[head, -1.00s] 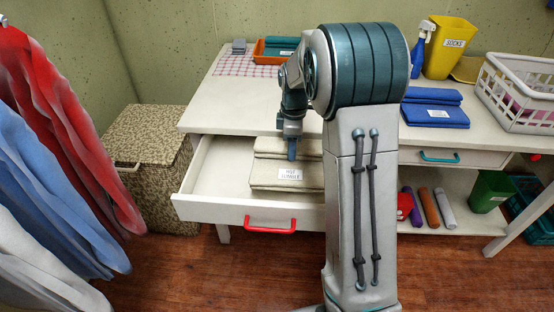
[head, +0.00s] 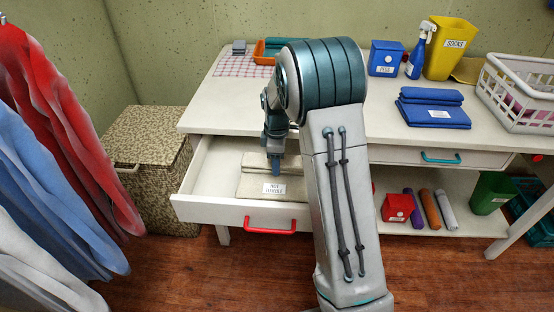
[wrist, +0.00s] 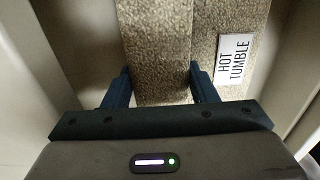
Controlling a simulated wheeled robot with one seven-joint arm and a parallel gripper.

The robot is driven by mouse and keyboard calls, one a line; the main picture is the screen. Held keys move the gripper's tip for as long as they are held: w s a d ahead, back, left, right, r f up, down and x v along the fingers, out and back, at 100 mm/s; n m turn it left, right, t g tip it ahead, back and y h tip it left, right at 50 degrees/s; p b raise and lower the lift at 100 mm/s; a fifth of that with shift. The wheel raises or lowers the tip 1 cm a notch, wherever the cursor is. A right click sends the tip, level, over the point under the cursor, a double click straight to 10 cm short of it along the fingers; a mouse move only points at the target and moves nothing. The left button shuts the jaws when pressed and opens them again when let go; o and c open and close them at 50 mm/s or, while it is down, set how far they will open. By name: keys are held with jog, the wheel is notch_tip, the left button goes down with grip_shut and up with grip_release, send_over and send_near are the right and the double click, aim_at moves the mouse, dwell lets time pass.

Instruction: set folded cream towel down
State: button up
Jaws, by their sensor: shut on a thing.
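The folded cream towel (head: 249,184) is inside the open drawer (head: 226,213), towards its left part. It carries a white label reading "HOT TUMBLE". My gripper (head: 275,170) points down into the drawer over the towel. In the wrist view my gripper (wrist: 160,88) has one finger on each side of the towel's raised fold (wrist: 158,55) and is shut on it. The labelled part of the towel (wrist: 203,50) lies to the right of that fold. I cannot tell whether the towel's underside touches the drawer floor. My arm hides the drawer's right part.
The drawer's front has a red handle (head: 270,225). On the tabletop stand a folded blue towel (head: 434,108), a blue box (head: 386,58), a spray bottle (head: 420,50), a yellow bin (head: 450,50) and a white basket (head: 520,92). A patterned hamper (head: 150,165) stands left of the drawer.

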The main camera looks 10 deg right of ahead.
jog(key=o, duration=1.1)
jog(key=shift+f, duration=0.1)
notch_tip(320, 180, up, 11)
jog(key=p, duration=0.2)
jog(key=s+r+m+t, duration=0.1)
jog(key=s+r+m, duration=0.2)
jog(key=s, duration=0.3)
jog(key=s+r+m, duration=0.3)
jog(key=s+m, duration=0.1)
jog(key=s, duration=0.3)
jog(key=s+f+m+t, duration=0.1)
jog(key=s+m, duration=0.6)
jog(key=s, duration=0.8)
jog(key=shift+s+f, duration=0.15)
jog(key=shift+f, duration=0.45)
jog(key=shift+a, duration=0.1)
